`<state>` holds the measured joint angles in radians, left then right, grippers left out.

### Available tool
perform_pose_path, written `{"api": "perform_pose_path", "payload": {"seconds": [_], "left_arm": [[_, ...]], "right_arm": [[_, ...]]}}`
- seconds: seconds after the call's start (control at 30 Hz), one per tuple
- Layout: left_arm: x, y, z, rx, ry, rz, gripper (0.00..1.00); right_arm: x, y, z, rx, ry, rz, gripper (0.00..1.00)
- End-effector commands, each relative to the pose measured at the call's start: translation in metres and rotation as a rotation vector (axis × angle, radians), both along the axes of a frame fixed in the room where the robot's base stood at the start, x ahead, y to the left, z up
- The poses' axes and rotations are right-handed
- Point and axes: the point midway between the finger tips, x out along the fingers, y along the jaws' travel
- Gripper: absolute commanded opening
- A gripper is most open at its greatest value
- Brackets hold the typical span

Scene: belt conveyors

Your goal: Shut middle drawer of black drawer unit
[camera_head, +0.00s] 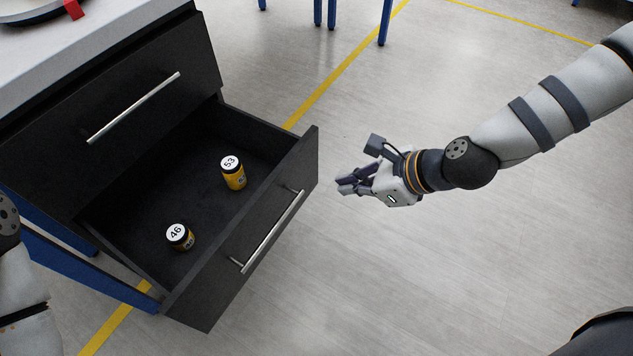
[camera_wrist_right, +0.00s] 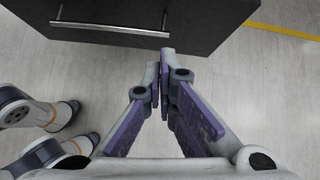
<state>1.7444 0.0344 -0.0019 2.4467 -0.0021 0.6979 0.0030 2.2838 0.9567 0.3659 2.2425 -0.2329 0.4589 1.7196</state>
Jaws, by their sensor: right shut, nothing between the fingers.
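The black drawer unit (camera_head: 120,95) stands at the left in the head view, under a light grey top. Its middle drawer (camera_head: 205,290) is pulled well out, with a silver bar handle (camera_head: 268,233) on its front. The drawer above it is shut. My right gripper (camera_head: 345,186) is shut and empty, in the air to the right of the open drawer's front and apart from it. In the right wrist view the closed fingertips (camera_wrist_right: 165,62) point at the drawer front (camera_wrist_right: 215,25), and its handle (camera_wrist_right: 110,29) is at the upper left. My left gripper is out of view.
Blue table legs (camera_head: 385,22) stand at the back. The floor to the right of the drawer is clear, with yellow lines on it.

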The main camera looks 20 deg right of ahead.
Motion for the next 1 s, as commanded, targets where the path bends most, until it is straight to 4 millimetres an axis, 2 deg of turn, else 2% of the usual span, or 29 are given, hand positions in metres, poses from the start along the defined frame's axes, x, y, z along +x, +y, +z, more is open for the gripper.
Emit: {"api": "perform_pose_path", "payload": {"seconds": [0.03, 0.17, 0.6, 0.8, 1.0], "left_arm": [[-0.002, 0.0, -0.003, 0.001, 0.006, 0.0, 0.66], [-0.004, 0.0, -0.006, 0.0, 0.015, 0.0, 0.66], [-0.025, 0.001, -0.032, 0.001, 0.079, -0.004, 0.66], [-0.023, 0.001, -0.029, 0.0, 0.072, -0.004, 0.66], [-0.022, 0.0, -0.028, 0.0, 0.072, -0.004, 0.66]], "right_arm": [[0.011, -0.005, 0.005, 0.044, -0.002, -0.061, 0.0], [0.021, -0.004, 0.005, 0.078, 0.001, -0.105, 0.0], [0.071, 0.038, -0.062, 0.074, 0.004, -0.099, 0.0], [0.096, 0.056, -0.057, 0.074, -0.003, -0.099, 0.0], [0.104, 0.062, -0.057, 0.075, -0.001, -0.101, 0.0]]}}
